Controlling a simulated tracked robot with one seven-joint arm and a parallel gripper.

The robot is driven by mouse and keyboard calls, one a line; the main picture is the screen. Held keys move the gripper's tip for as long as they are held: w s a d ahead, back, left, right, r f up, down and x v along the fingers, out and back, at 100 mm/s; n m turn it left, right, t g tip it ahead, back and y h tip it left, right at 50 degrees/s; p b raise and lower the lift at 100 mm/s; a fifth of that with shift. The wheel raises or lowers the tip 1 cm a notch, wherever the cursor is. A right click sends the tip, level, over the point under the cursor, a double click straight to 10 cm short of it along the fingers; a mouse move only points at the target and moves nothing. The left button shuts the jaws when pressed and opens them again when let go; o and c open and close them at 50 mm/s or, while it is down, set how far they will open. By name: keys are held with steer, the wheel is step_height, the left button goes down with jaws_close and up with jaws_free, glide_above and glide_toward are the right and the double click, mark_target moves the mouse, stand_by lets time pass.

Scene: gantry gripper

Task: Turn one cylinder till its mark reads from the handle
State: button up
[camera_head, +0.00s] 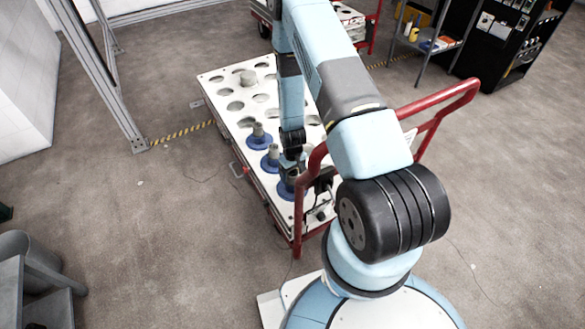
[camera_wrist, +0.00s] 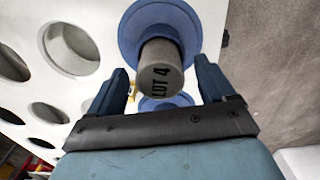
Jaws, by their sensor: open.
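The white cart top (camera_head: 222,88) has rows of round holes. Three grey cylinders stand in blue flanged collars along its front-left side: a far one (camera_head: 257,129), a middle one (camera_head: 273,150) and a near one (camera_head: 293,176). My gripper (camera_head: 291,166) is at the near cylinder, partly hiding it. In the wrist view, my gripper (camera_wrist: 160,72) is open, with one finger on each side of a cylinder (camera_wrist: 161,68) and visible gaps. Its face bears a black "LOT 4" mark, turned sideways in this view. The red handle (camera_head: 440,98) rises at the cart's near end.
Grey frame posts (camera_head: 112,95) stand at left. A shelf rack (camera_head: 435,42) and black cabinet (camera_head: 505,38) stand at the back right. The floor left of the cart is mostly clear.

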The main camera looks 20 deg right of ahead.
steer(key=shift+f, duration=0.5)
steer(key=shift+c, duration=0.4)
steer(key=c, duration=1.4)
steer(key=shift+r, duration=0.1)
steer(key=shift+n, duration=1.5)
